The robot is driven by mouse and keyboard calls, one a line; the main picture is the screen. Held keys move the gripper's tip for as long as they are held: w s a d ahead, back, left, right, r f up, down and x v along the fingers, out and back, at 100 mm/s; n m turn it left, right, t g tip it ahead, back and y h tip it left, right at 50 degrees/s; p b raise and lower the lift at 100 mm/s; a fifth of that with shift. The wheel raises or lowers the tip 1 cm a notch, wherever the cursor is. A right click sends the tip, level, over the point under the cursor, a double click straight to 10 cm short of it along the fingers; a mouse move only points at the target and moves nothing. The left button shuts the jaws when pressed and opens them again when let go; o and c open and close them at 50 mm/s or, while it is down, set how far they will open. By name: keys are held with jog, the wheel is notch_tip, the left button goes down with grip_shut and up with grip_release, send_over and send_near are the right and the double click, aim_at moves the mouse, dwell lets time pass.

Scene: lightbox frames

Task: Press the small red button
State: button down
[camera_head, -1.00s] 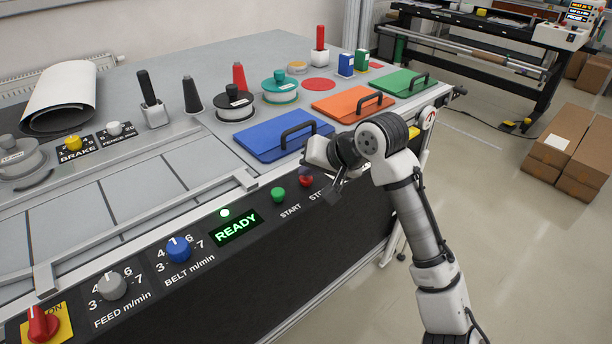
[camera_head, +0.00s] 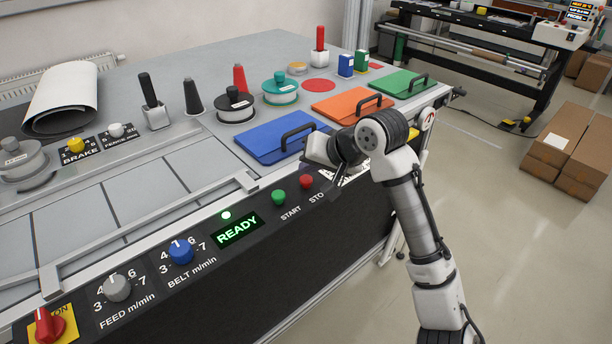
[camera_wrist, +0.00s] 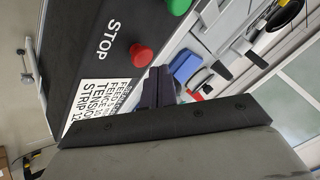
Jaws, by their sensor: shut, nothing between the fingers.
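The small red button (camera_head: 306,181) sits on the black front panel above the word STOP, right of the green START button (camera_head: 278,197). It also shows in the wrist view as a round red cap (camera_wrist: 143,55), standing out from the panel. My gripper (camera_head: 333,189) is just right of the red button, near the panel's top edge, and partly hides the STOP label.
A lit READY display (camera_head: 237,231), a blue knob (camera_head: 180,250) and a grey knob (camera_head: 117,288) are farther left on the panel. A blue folder-like case (camera_head: 268,140) with a black handle lies on the table behind my gripper.

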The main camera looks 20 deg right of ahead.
aim_at(310, 181)
notch_tip(310, 181, up, 5)
jog(key=p, duration=0.4)
jog(key=shift+r, duration=0.1)
dwell(0.4)
